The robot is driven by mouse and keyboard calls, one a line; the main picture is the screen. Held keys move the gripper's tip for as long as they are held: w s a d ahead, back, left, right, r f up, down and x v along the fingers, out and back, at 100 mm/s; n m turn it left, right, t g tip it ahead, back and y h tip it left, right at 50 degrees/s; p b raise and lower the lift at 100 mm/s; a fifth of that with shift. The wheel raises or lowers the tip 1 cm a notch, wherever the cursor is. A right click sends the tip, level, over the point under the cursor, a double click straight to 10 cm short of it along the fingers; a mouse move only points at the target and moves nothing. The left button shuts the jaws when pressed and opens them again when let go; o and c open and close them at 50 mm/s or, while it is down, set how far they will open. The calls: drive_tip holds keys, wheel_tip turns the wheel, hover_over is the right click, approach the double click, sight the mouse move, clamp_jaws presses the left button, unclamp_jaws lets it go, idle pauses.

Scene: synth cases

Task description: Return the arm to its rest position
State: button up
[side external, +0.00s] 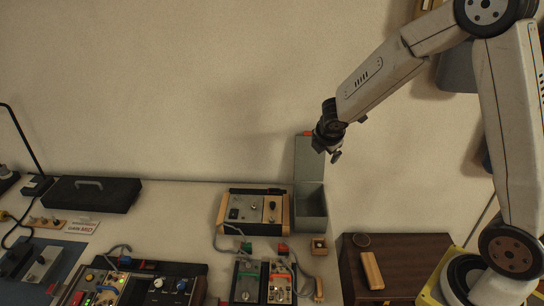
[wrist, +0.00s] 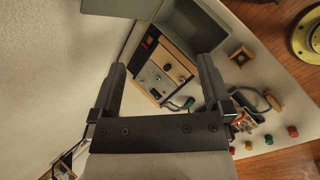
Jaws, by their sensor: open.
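My gripper (side external: 334,152) hangs at the end of my raised arm, above and a little right of the grey open-topped bin (side external: 311,203) in the side view. It is clear of the bench and touches nothing that I can see. In the wrist view my gripper (wrist: 162,64) has its two dark fingers wide apart, with nothing held between them. A wood-sided control box (wrist: 165,70) shows beyond the fingers. The rest position itself is not marked in either view.
The control box (side external: 252,222) stands left of the bin. A small wooden box (side external: 319,246) sits in front of the bin. A brown cabinet (side external: 400,252) with a wooden block (side external: 371,270) stands right. A black case (side external: 92,194) lies far left. The air around my arm looks free.

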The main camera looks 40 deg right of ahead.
drive_tip(key=s+a+m+g+y, duration=0.1)
drive_tip(key=s+a+m+y, duration=0.1)
drive_tip(key=s+a+m, duration=0.4)
drive_tip(key=s+a+f+m+g+y, duration=0.1)
drive_tip(key=s+a+m+y, duration=0.2)
drive_tip(key=s+a+m, duration=0.3)
drive_tip(key=s+m, duration=0.4)
drive_tip(key=shift+s+f+m, duration=0.15)
drive_tip(key=shift+s+m, duration=0.15)
